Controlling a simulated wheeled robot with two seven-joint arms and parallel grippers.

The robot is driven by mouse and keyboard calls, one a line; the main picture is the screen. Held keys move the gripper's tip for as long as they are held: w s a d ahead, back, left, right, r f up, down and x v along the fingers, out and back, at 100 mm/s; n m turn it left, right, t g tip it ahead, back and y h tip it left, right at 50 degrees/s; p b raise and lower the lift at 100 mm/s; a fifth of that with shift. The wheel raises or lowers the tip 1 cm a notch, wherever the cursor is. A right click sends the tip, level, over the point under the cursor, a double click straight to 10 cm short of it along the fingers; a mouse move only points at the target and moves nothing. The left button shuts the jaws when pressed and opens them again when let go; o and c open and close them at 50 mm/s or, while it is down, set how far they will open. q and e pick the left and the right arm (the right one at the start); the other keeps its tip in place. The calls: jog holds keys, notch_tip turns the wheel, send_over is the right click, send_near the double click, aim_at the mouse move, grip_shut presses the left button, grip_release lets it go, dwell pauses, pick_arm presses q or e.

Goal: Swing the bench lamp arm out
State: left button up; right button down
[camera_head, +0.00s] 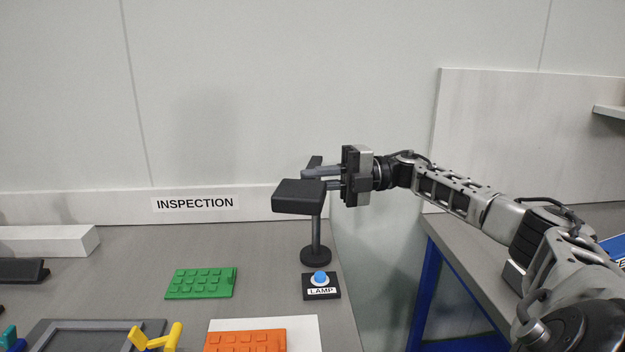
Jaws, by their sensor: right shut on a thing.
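The bench lamp has a dark head (299,196), a thin upright post (316,235) and a round black base (315,256) near the bench's right edge. Its dark arm (315,162) shows behind the head, partly hidden by my fingers. My right gripper (322,179) reaches in from the right, with its fingers around part of the lamp behind the head. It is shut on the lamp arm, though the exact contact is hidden. A block with a blue button (320,277) marked LAMP sits in front of the base. My left gripper is not in view.
On the grey bench (130,275) lie a green studded plate (201,283), an orange studded plate (245,341), a grey tray (60,327) and a yellow piece (157,337). A wall stands close behind. A gap separates this bench from the blue-framed bench (428,270) at right.

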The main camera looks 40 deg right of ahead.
dwell(0.3)
jog(key=c, duration=1.4)
grip_release()
jog(key=shift+c, duration=0.2)
jog(key=b+v, duration=0.3)
jog(key=v, duration=1.2)
jog(key=shift+d, duration=0.4)
jog(key=shift+s, duration=0.15)
